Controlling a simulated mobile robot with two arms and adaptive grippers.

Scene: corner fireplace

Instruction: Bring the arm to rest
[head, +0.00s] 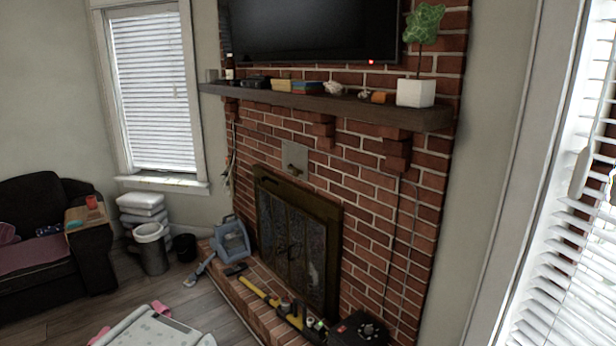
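Neither of my grippers nor any part of my arms shows in the head view. Whether the grippers are open or shut is hidden. The view takes in a brick corner fireplace (370,190) with a dark wooden mantel (330,103) and closed dark-framed fire doors (290,240).
A raised brick hearth (235,287) holds a blue-grey carrier (231,238), a yellow-handled tool (262,293) and a black box (358,330). A bin (151,250) and dark sofa (45,240) stand left. A pale dotted panel (150,330) is low in front. Blinds (565,240) hang right.

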